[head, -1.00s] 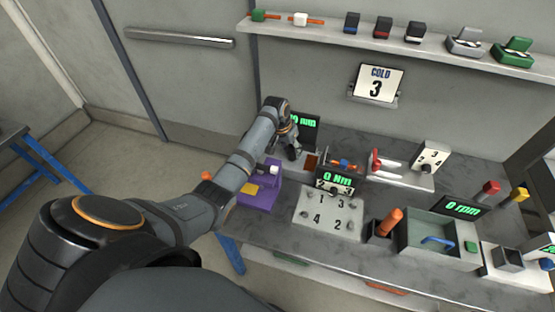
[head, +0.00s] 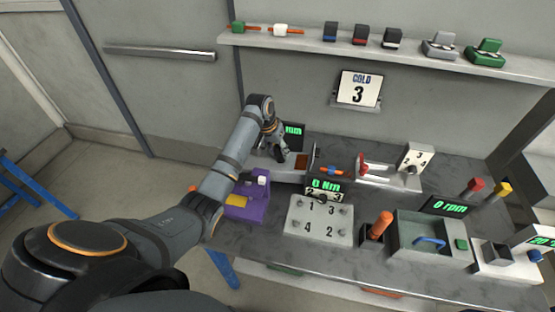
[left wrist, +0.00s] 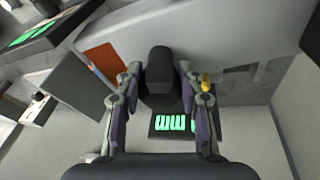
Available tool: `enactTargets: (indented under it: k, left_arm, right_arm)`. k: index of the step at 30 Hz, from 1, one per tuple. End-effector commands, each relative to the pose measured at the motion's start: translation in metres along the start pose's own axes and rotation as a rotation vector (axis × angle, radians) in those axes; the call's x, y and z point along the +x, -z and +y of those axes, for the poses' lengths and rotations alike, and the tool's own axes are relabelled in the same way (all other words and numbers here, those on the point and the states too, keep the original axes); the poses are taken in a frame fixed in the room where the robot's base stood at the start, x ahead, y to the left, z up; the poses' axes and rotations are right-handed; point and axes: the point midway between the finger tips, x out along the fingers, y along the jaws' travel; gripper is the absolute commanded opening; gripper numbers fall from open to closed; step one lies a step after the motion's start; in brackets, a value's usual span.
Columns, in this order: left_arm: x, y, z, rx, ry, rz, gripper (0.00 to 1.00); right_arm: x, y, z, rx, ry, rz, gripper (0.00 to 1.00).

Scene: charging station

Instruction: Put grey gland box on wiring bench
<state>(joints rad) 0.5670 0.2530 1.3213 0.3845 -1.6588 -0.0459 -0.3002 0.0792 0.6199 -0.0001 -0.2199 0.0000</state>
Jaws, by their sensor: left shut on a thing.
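A grey box with a dark gap (head: 440,46), which looks like the grey gland box, sits on the wall shelf at the upper right, beside a similar green one. The grey bench (head: 385,258) runs below the shelf and carries several devices. My left gripper (head: 279,152) is at the bench's back left, well away from the grey box. In the left wrist view its fingers (left wrist: 160,105) are shut on a dark block (left wrist: 159,72), just above a green-lit "mm" display (left wrist: 172,124). The block is mostly hidden in the head view. My right gripper does not show.
The shelf (head: 300,43) also holds several small blocks. A purple fixture (head: 250,208), a numbered plate (head: 319,222), an orange-handled tool (head: 380,226) and a green-grey tray (head: 405,248) crowd the bench.

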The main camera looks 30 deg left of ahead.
Motion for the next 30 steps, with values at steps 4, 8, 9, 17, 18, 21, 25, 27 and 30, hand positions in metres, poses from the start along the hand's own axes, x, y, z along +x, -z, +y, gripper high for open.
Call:
enactTargets:
  k: [4, 8, 9, 17, 18, 21, 25, 27, 30]
  left_arm:
    - [-0.034, 0.01, 0.005, 0.002, 0.0, 0.009, 0.0]
    - [-0.062, 0.017, 0.009, 0.002, 0.001, 0.007, 0.0]
    - [-0.071, 0.02, 0.01, 0.001, 0.001, 0.007, 0.0]
    - [-0.118, 0.031, 0.017, 0.001, 0.0, 0.004, 0.0]
    - [-0.122, 0.032, 0.018, 0.001, 0.0, 0.003, 0.0]
    - [-0.13, 0.034, 0.019, 0.001, 0.0, 0.004, 0.0]
    - [-0.133, 0.034, 0.019, 0.0, 0.0, 0.002, 0.0]
    - [-0.134, 0.034, 0.019, 0.0, 0.0, 0.002, 0.0]
    - [-0.133, 0.034, 0.019, 0.001, 0.0, 0.002, 0.0]
  right_arm:
    - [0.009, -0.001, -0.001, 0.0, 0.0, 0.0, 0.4]
    - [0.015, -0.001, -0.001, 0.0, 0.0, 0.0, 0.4]
    - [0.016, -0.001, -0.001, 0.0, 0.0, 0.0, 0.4]
    - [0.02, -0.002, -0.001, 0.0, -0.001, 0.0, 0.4]
    - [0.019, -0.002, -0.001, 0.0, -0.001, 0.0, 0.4]
    - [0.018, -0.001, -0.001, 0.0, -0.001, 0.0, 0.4]
    - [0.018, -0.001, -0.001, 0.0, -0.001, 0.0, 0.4]
    - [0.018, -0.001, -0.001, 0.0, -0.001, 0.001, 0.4]
    - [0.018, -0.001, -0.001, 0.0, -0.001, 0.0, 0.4]
